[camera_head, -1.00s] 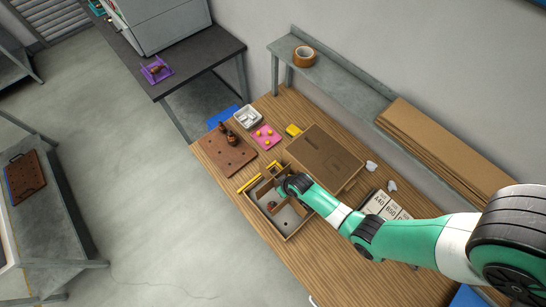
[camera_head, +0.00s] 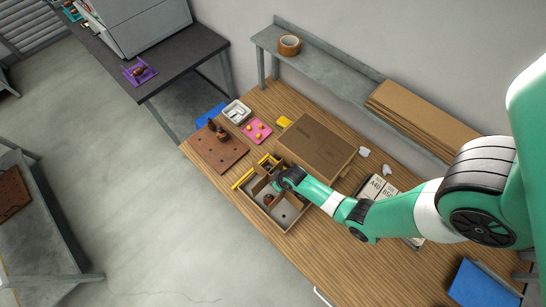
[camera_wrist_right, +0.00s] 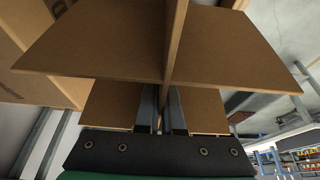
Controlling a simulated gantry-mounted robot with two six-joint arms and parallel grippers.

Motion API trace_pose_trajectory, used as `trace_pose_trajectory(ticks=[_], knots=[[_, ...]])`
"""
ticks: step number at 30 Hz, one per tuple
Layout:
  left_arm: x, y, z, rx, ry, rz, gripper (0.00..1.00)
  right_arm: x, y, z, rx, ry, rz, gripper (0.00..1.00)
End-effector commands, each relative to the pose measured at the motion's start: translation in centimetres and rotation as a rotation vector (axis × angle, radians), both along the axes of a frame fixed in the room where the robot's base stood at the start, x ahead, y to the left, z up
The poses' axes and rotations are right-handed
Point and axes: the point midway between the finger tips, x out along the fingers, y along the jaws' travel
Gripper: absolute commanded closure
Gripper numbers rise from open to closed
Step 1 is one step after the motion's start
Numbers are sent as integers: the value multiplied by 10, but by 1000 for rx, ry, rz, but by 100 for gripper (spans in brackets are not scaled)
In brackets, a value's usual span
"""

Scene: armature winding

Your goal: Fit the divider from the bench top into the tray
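The tray (camera_head: 262,213) is an open, light-walled box on the wooden bench, with a dark reddish part (camera_head: 268,198) inside it. My right gripper (camera_head: 284,181) is over the tray's far side. In the right wrist view its fingers (camera_wrist_right: 163,108) are shut on the divider (camera_wrist_right: 215,50), a cross of brown card panels. In the head view, brown panels of the divider (camera_head: 262,186) show at the tray beside the gripper. The gripper and arm hide part of both, so I cannot tell how deep the divider sits. My left gripper is not in view.
A closed cardboard box (camera_head: 315,147) lies behind the tray. A brown pegboard (camera_head: 215,150), a pink mat (camera_head: 257,130) and a white bin (camera_head: 237,112) are to the left. Yellow strips (camera_head: 243,178) lie near the tray. Label cards (camera_head: 376,189) are to the right.

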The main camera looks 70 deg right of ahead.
Motion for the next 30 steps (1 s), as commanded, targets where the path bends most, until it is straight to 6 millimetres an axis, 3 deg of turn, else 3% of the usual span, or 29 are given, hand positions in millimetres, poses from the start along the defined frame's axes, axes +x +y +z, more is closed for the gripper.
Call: trace_pose_trajectory(ticks=[8, 13, 30], knots=[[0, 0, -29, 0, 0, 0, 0, -2, -1, -30, 0, 0, -4, 100], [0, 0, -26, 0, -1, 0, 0, -2, -1, -27, 0, 0, -4, 100], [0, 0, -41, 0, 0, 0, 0, -1, -1, -45, 0, 0, -4, 100]])
